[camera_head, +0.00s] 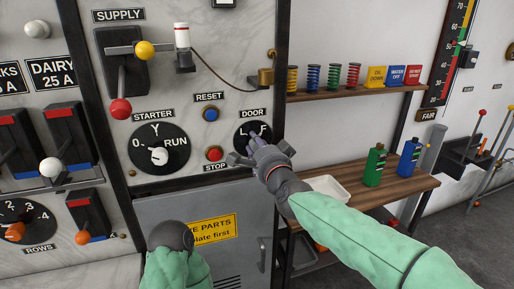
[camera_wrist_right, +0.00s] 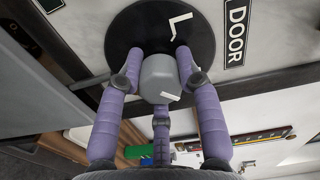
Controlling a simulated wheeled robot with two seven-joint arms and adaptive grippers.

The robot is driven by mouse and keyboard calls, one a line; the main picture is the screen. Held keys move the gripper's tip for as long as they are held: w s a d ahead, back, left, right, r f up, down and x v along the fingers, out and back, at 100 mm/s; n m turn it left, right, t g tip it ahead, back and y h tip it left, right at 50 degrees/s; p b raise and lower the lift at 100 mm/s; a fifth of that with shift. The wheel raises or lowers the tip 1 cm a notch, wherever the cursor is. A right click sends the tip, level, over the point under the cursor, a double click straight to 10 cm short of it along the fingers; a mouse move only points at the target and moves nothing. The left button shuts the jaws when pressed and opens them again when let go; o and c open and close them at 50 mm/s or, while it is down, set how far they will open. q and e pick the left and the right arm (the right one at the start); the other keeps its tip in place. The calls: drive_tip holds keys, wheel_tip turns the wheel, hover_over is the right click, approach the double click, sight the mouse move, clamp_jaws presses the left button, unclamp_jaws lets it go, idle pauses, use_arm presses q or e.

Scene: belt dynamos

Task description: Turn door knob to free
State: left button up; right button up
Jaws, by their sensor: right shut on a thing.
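The door knob is a grey knob (camera_wrist_right: 160,80) with a short white mark, on a round black dial (camera_wrist_right: 125,35) beside the DOOR label (camera_wrist_right: 236,30). In the head view the dial (camera_head: 244,141) shows the letters L and F at its top. My right gripper (camera_head: 256,148) covers the dial's lower part and hides the knob there. In the right wrist view its purple fingers (camera_wrist_right: 158,82) are closed around the knob from both sides and below. Which letter the knob points to, I cannot tell.
The red STOP button (camera_head: 215,153) and blue RESET button (camera_head: 211,114) lie just left of the dial. The STARTER dial (camera_head: 158,148) is further left. A grey cabinet (camera_head: 150,211) is below. Right are a shelf (camera_head: 340,95) and a bench (camera_head: 400,185) with bottles.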

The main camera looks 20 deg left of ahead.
idle(0.3)
drive_tip(key=o, duration=1.2)
drive_tip(key=shift+c, duration=0.2)
drive_tip(key=shift+d, duration=0.1)
drive_tip(key=v, duration=1.2)
drive_tip(key=shift+w, duration=0.1)
